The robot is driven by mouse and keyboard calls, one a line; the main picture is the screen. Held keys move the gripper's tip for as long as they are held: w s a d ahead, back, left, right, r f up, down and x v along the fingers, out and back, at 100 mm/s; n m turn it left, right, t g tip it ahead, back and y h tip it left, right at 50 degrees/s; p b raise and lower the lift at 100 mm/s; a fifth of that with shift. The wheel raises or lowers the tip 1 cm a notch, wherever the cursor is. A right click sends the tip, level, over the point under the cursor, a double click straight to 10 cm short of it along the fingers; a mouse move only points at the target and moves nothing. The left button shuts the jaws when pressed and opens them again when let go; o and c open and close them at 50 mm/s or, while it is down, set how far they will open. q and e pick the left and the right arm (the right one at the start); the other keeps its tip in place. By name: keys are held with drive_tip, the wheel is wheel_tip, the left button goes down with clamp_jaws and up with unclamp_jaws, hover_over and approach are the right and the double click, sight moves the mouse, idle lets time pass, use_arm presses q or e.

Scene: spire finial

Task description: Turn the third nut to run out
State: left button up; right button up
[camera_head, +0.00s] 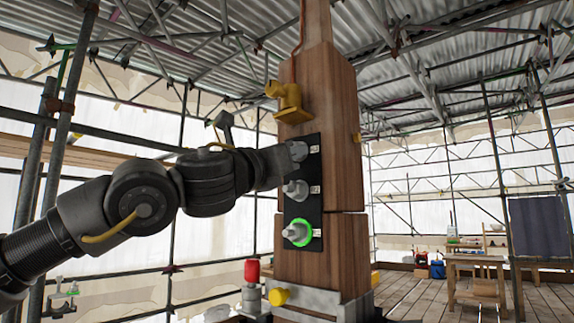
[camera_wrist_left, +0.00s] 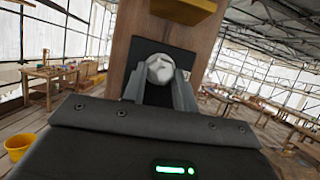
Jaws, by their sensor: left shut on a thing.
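A dark plate (camera_head: 301,208) is fixed upright on the wooden spire post (camera_head: 345,190). It carries three grey nuts in a column, each with a small white tag to its right. The top nut (camera_head: 299,150) is at my left gripper (camera_head: 286,154), whose arm comes in from the left. In the left wrist view my left gripper's fingers (camera_wrist_left: 160,92) are shut on that nut (camera_wrist_left: 160,68), one on each side. The middle nut (camera_head: 295,188) stands free. The bottom nut (camera_head: 297,232) has a bright green ring around it. My right gripper is not in view.
A yellow bracket (camera_head: 287,101) sticks out of the post just above the plate. A red-capped part (camera_head: 252,271) and a yellow knob (camera_head: 279,296) are low at the post's foot. Scaffold poles (camera_head: 62,120) stand at left. A wooden table (camera_head: 476,262) stands at right.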

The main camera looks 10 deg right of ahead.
use_arm(q)
drive_tip(key=shift+n+t+y+b, duration=0.4)
drive_tip(key=shift+n+t, duration=0.1)
drive_tip(key=shift+n, duration=0.8)
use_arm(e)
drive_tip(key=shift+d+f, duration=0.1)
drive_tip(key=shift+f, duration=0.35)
use_arm(q)
drive_tip(key=shift+r, duration=0.1)
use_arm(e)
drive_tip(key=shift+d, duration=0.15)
use_arm(q)
drive_tip(key=shift+s, duration=0.1)
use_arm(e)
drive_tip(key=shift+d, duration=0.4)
